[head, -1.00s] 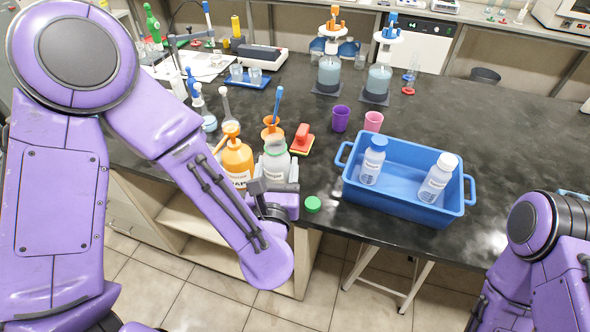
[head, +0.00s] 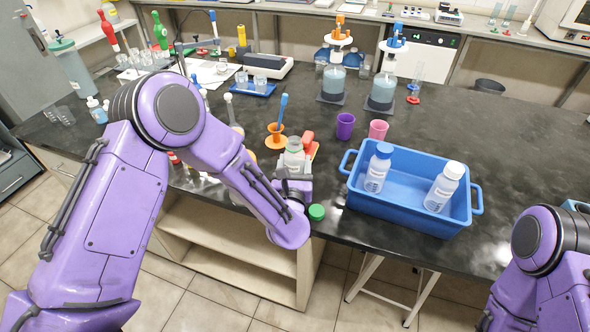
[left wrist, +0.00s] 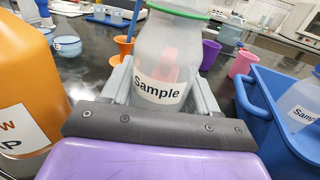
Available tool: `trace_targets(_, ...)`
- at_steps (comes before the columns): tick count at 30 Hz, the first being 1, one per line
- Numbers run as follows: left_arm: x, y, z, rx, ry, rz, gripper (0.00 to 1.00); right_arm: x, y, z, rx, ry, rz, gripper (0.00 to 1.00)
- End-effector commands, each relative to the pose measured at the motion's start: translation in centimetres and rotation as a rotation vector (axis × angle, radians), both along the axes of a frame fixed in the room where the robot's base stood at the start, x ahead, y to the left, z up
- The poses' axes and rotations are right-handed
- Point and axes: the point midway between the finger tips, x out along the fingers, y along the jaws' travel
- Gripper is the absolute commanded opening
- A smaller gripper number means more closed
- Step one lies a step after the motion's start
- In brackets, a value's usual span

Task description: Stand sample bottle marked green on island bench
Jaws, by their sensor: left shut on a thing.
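The sample bottle (head: 294,158) is pale and translucent, with a green ring at its neck and a "Sample" label. It stands upright between my left gripper's fingers (head: 292,180), which are shut on it. In the left wrist view the bottle (left wrist: 168,70) fills the middle between the grey fingers (left wrist: 163,92); its top is cut off. It is over the black island bench (head: 440,130) near the front edge; I cannot tell whether its base touches. A green cap (head: 316,212) lies at the bench edge beside the gripper. My right arm shows at lower right, its gripper out of view.
A blue tray (head: 398,213) with blue-capped (head: 378,168) and white-capped (head: 444,187) bottles is to the right. An orange bottle (left wrist: 25,85) is close on the left. Purple (head: 345,126) and pink (head: 378,130) cups stand behind the tray.

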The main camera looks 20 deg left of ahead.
Motion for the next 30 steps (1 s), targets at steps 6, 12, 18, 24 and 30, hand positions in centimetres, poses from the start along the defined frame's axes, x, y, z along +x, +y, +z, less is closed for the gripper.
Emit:
trace_targets(6,0.5,0.0,-3.2,0.001,0.001,-0.001,0.25,0.0,0.0,0.6,0.000,0.000,0.000,0.00)
trace_targets(12,0.5,0.0,-3.7,-0.001,-0.001,0.000,0.25,0.0,0.0,0.5,0.000,0.000,0.000,0.00)
trace_targets(18,0.5,0.0,-4.1,-0.001,-0.001,0.000,0.25,0.0,0.0,0.0,0.000,0.000,0.000,0.00)
trace_targets(24,0.5,0.0,-4.0,-0.001,0.000,0.000,0.85,0.0,0.0,0.1,0.000,0.000,0.000,0.00)
trace_targets(30,0.5,0.0,-3.9,0.000,0.000,0.000,0.85,0.0,0.0,0.2,0.000,0.000,0.000,0.00)
